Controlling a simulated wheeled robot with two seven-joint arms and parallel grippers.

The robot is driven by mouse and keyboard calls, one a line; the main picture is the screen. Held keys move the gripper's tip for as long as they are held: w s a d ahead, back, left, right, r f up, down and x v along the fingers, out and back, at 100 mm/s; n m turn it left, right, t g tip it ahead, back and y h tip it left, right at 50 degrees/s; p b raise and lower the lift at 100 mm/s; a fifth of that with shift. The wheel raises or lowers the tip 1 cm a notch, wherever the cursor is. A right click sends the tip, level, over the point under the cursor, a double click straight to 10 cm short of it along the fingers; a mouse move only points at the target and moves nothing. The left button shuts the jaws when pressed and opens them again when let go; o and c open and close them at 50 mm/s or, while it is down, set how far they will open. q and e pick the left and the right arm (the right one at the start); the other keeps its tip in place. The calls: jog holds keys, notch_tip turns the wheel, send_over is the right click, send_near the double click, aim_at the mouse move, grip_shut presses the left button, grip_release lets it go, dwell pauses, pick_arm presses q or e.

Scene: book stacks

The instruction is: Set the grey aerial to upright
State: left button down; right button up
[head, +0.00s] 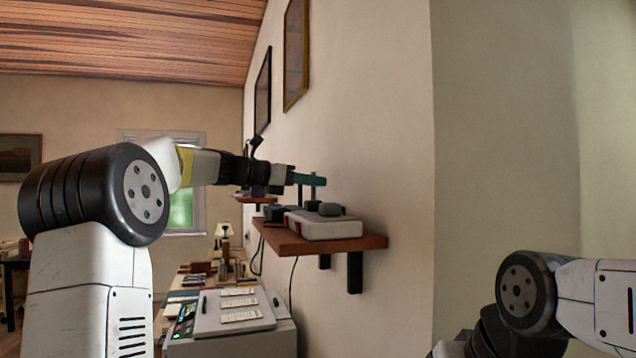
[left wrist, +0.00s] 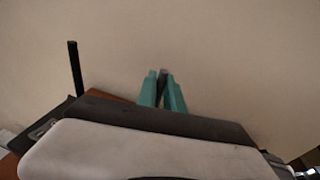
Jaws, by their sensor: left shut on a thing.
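My left gripper (head: 311,180) is over the wall shelf, its teal fingers close together. In the left wrist view the fingertips (left wrist: 162,80) are shut on a narrow dark grey piece, which looks like the grey aerial (left wrist: 164,74). Most of it is hidden by the fingers, so its tilt is unclear. In the head view a thin grey upright part (head: 313,193) shows between the fingers and the pale flat box (head: 325,228) on the shelf. A dark rod (left wrist: 75,68) stands nearly upright, apart from the fingers, in the left wrist view.
The brown shelf (head: 375,241) juts from the wall on black brackets. A dark rounded object (head: 330,209) sits on the pale box, and a black item (head: 275,213) is behind it. A grey cabinet (head: 235,345) stands below left. The wall right of the shelf is bare.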

pick_arm(q)
jog(key=c, duration=1.5)
grip_release()
jog(key=shift+o, duration=0.2)
jog(key=shift+a, duration=0.1)
jog(key=v, duration=0.7)
jog(key=shift+s+a, duration=0.2)
jog(key=shift+a, duration=0.1)
